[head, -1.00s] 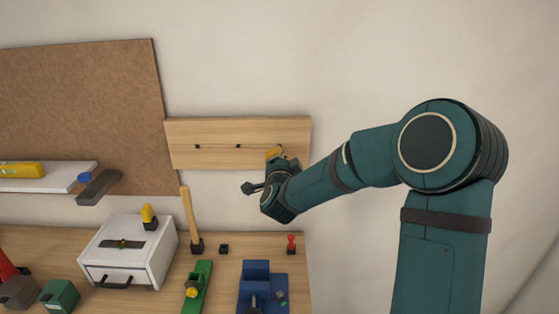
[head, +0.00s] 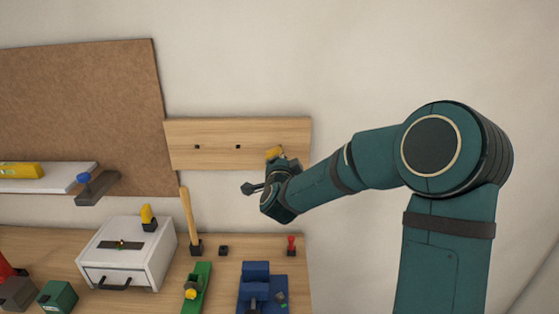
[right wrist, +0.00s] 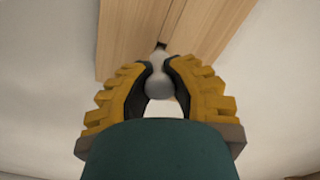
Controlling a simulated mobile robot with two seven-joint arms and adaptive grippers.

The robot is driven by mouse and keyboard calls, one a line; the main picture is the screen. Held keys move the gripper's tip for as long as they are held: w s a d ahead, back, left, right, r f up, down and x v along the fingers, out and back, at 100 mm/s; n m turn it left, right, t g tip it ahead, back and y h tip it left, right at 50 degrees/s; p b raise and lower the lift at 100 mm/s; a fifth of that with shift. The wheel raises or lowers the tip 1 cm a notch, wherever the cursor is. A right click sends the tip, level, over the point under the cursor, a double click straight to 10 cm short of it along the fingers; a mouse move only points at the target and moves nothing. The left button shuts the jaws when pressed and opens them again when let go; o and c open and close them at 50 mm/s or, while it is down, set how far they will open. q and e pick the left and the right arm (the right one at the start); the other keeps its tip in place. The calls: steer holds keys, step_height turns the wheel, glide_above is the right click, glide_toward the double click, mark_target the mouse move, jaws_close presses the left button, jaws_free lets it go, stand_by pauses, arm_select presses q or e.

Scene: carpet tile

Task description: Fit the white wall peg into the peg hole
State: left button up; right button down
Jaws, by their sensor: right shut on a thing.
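The white peg (right wrist: 159,87) shows as a pale rounded end between the fingers of my right gripper (right wrist: 159,76) in the right wrist view. The gripper is shut on it. A dark peg hole (right wrist: 161,46) is in the wooden board just beyond the fingertips, and the peg appears apart from it. In the head view my right gripper (head: 275,153) is at the right part of the wooden board (head: 215,157), with its yellow fingers toward it. The peg is hidden there. Two dark holes (head: 197,147) (head: 238,147) show farther left. My left gripper is not in view.
Below is a workbench with a white drawer box (head: 128,255), an upright wooden handle (head: 189,220), a green plane (head: 196,287) and a blue vise (head: 258,285). A shelf (head: 60,182) is at the left. The wall right of the board is clear.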

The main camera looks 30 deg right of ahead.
steer(key=shift+b+x, duration=0.5)
steer(key=shift+x, duration=1.1)
steer(key=c, duration=0.9)
jaws_free()
steer(key=shift+s, duration=0.1)
steer(key=v, duration=1.1)
steer(key=shift+s+a, duration=0.3)
